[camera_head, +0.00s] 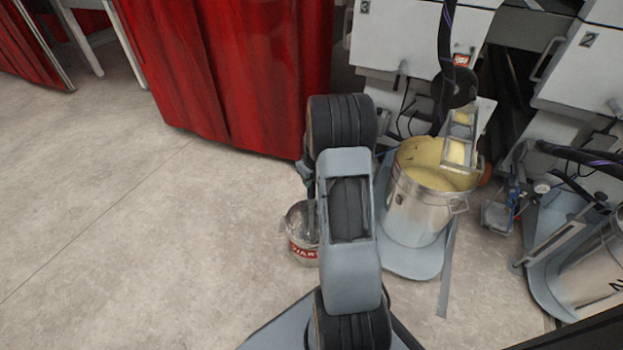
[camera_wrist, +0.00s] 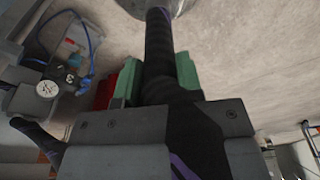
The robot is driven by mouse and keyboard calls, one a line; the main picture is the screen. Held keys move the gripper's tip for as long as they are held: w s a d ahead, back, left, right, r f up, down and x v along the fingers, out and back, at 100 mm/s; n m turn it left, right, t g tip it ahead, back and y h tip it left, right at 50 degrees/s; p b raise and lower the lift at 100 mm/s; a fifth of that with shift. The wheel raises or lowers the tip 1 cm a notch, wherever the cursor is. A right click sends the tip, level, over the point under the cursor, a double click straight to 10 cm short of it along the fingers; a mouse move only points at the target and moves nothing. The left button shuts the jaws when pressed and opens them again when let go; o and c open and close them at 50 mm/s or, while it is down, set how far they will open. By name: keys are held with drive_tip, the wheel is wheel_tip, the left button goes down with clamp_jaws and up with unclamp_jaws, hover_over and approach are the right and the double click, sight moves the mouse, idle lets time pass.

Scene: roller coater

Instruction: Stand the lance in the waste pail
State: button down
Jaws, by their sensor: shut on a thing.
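My gripper (camera_wrist: 157,78) shows in the wrist view with green finger pads shut on a dark, rod-like length with purple marks, which I take to be the lance (camera_wrist: 159,45). It runs away from the jaws toward the top edge, where it meets or overlaps a round grey metal thing (camera_wrist: 140,5); I cannot tell whether it is inside or in front. The waste pail (camera_head: 303,246), a small metal pail with a red-and-white label, stands on the floor in the head view, partly hidden behind my arm. My gripper and the lance are hidden there.
A large steel drum (camera_head: 418,211) of yellow liquid stands right of my arm. White machines (camera_head: 392,42) with dark hoses stand behind it. A red curtain (camera_head: 230,75) hangs at the back. A gauge (camera_wrist: 47,89) shows in the wrist view. The left floor is clear.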

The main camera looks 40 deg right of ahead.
drive_tip(key=shift+f, duration=0.2)
drive_tip(key=c, duration=0.7)
unclamp_jaws()
drive_tip(key=shift+r, duration=0.1)
drive_tip(key=r+p, duration=0.1)
drive_tip(key=r, duration=0.3)
drive_tip(key=s+r+p, duration=0.1)
drive_tip(key=r+p, duration=0.1)
drive_tip(key=r, duration=0.3)
drive_tip(key=s+r+p, duration=0.1)
drive_tip(key=r+p, duration=0.1)
drive_tip(key=r, duration=0.2)
drive_tip(key=shift+r, duration=0.3)
drive_tip(key=s+a+r+p, duration=0.2)
drive_tip(key=a+r+p, duration=0.45)
drive_tip(key=r, duration=0.45)
drive_tip(key=s+a+r+p, duration=0.2)
drive_tip(key=a+r+p, duration=0.5)
drive_tip(key=r, duration=0.5)
drive_tip(key=shift+t, duration=0.9)
drive_tip(key=s+a+r+p, duration=0.3)
drive_tip(key=s+r+p, duration=0.1)
drive_tip(key=r+p, duration=0.1)
drive_tip(key=s+a+r+p, duration=0.3)
drive_tip(key=r+p, duration=0.2)
drive_tip(key=r, duration=0.1)
drive_tip(key=s+a+r+p, duration=0.4)
drive_tip(key=r+p, duration=0.1)
drive_tip(key=r, duration=0.1)
drive_tip(key=shift+s+p, duration=0.35)
